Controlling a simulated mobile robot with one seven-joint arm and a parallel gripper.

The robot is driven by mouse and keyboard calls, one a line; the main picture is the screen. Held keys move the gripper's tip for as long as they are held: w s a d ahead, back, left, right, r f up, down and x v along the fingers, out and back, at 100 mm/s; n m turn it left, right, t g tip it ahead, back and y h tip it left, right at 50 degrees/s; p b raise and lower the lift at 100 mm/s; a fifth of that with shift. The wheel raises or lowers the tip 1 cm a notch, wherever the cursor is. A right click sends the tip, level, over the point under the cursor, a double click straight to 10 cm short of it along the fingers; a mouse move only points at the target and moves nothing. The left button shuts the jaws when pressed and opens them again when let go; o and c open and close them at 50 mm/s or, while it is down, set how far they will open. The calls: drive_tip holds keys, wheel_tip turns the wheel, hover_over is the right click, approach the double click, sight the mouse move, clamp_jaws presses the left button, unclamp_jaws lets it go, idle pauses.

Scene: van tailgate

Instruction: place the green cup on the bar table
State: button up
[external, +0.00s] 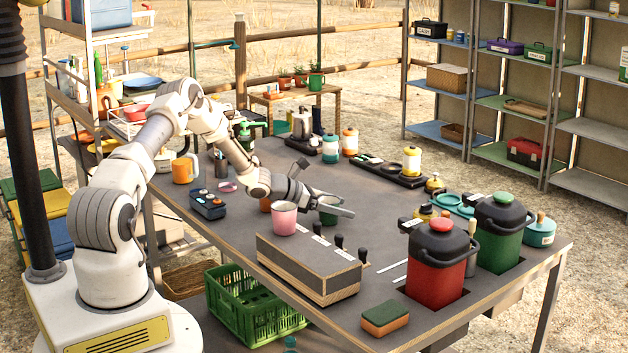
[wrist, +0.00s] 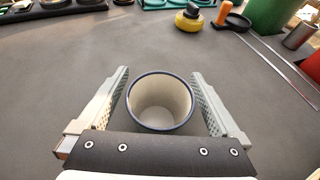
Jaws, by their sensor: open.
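A green cup (external: 327,217) stands on the large grey-topped table, partly hidden by my gripper in the external view. In the wrist view a cup (wrist: 160,103) with a cream inside and a dark blue rim stands upright and empty between my fingers. My gripper (external: 337,205) is open, with one finger on each side of this cup; the wrist view also shows the gripper (wrist: 160,74). A small gap shows beside each finger. A small wooden table (external: 328,97) stands at the back with a green mug (external: 316,78) on it. I cannot tell which table is the bar table.
A pink cup (external: 284,218) stands just left of the green cup. A long box (external: 309,268) with dark handles lies in front. Red (external: 436,280) and green (external: 498,238) lidded containers stand at right. A yellow round object (wrist: 188,21) lies beyond the cup. Bare tabletop surrounds it.

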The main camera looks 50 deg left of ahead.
drive_tip(key=shift+s+a+r, duration=0.1)
drive_tip(key=shift+s+r, duration=0.05)
drive_tip(key=shift+r, duration=0.15)
drive_tip(key=v, duration=1.1)
drive_tip(key=shift+s+a+r, duration=0.1)
drive_tip(key=shift+s, duration=0.15)
drive_tip(key=s+d+r+m+g+h, duration=0.1)
drive_tip(key=s+d+r+m+g, duration=0.1)
drive_tip(key=s+d+r+m, duration=0.35)
drive_tip(key=s+d+r+m+g, duration=0.3)
drive_tip(key=d+r+m, duration=0.3)
drive_tip(key=d, duration=0.3)
drive_tip(key=s+d+r+m+g+h, duration=0.1)
drive_tip(key=s+d+r+m+g, duration=0.1)
drive_tip(key=s+d+r+m, duration=0.35)
drive_tip(key=s+d+r+m+y, duration=0.1)
drive_tip(key=s+r+m+y, duration=0.2)
drive_tip(key=s+m, duration=0.4)
drive_tip(key=s+d+r+m+y, duration=0.2)
drive_tip(key=s+r+m+y, duration=0.2)
drive_tip(key=s, duration=0.9)
drive_tip(key=m, duration=0.3)
drive_tip(key=shift+s+r+m, duration=0.25)
drive_tip(key=shift+s+m, duration=0.05)
drive_tip(key=shift+s, duration=0.05)
drive_tip(key=shift+d, duration=0.1)
